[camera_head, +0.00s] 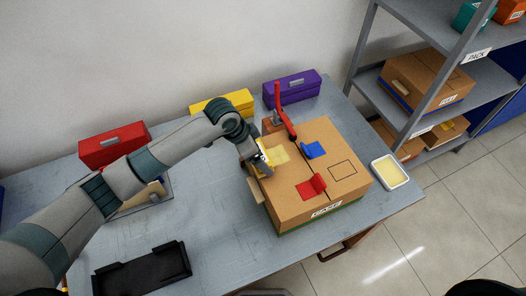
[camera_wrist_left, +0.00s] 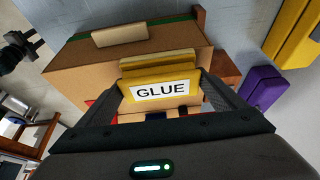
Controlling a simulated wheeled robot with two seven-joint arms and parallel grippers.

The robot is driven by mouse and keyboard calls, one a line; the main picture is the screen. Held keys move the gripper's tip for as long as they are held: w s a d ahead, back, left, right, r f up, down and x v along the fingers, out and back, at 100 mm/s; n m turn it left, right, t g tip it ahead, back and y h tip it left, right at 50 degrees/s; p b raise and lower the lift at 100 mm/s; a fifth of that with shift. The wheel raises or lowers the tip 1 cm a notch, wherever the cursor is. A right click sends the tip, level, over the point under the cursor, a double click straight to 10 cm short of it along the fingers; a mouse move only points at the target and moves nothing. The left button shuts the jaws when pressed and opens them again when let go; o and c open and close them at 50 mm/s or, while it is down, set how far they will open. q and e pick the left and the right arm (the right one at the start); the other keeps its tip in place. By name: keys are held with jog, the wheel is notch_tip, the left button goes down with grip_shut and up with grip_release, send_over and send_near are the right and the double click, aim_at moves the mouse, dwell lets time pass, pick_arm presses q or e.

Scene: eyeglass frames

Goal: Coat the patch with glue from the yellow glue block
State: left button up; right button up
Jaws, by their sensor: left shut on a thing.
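My left gripper (camera_head: 262,166) is shut on the yellow glue block, whose white GLUE label (camera_wrist_left: 161,90) faces the left wrist camera between the fingers. In the head view the gripper is at the left edge of the cardboard case (camera_head: 330,213), next to a pale yellow piece (camera_head: 279,153) on its top. A red piece (camera_head: 311,187) and a blue piece (camera_head: 314,150) also sit on the case, near a black outlined square (camera_head: 343,170). Which of these is the patch I cannot tell. Whether the block touches the case is unclear. My right gripper is not in view.
A red clamp (camera_head: 284,118) stands at the case's back edge. A white tray with pale yellow contents (camera_head: 389,172) sits at the right. Red (camera_head: 114,145), yellow (camera_head: 221,103) and purple boxes (camera_head: 292,86) line the wall. A black tray (camera_head: 142,270) lies in front.

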pick_arm(q)
jog(key=shift+r, duration=0.1)
jog(key=shift+r, duration=3)
jog(key=shift+r, duration=1.5)
